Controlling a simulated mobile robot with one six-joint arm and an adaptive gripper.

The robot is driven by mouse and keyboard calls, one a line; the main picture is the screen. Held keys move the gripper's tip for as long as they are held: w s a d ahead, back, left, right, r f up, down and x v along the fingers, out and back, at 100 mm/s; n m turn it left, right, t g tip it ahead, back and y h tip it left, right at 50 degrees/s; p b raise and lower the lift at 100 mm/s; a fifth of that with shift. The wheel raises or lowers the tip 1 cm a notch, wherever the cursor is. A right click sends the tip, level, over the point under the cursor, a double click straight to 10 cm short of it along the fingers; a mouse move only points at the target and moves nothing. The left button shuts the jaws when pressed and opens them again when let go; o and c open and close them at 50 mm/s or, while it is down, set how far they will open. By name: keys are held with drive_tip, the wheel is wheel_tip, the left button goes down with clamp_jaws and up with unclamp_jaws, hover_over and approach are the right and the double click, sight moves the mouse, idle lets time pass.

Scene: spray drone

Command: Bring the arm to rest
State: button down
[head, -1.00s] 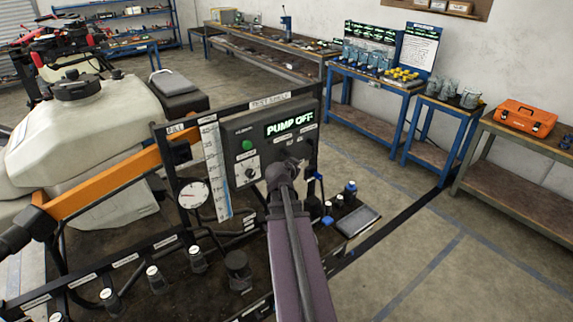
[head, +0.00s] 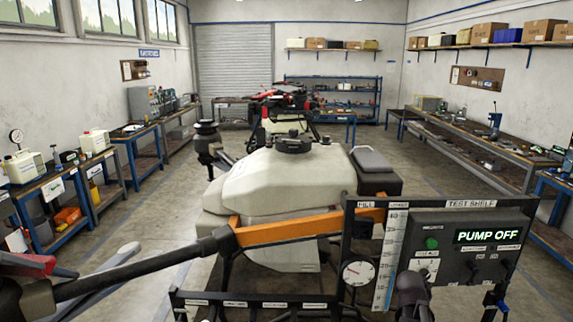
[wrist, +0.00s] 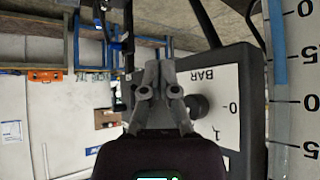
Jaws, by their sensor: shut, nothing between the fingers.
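My gripper (wrist: 157,72) shows in the wrist view with its fingers together and nothing between them. Beside it, to the right in that view, is the grey control panel with a white plate marked BAR (wrist: 218,95) and a dark knob (wrist: 200,106). I cannot tell whether the fingertips touch the panel. The dark end of my arm shows in front of the panel's lower left; the fingers cannot be made out there.
The test shelf frame carries a round gauge (head: 358,273) and a white level scale (head: 389,260) left of the panel. A large white tank (head: 285,185) and an orange bar (head: 280,233) stand close by.

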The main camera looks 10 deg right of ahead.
drive_tip(key=s+a+f+n+g+y, duration=0.1)
drive_tip(key=a+n, duration=0.3)
drive_tip(key=a, duration=0.7)
drive_tip(key=s+a+f+n+g+y, duration=0.1)
drive_tip(key=s+a+f+n+y, duration=0.1)
drive_tip(key=a, duration=0.9)
drive_tip(key=s+a+f+n+g+y+b, duration=0.1)
drive_tip(key=a+f+n+g+y, duration=0.1)
drive_tip(key=a+n, duration=0.4)
drive_tip(key=a+f+y, duration=0.1)
drive_tip(key=a+y, duration=0.1)
drive_tip(key=a, duration=0.3)
drive_tip(key=shift+s+a, duration=0.15)
drive_tip(key=shift+s, duration=0.05)
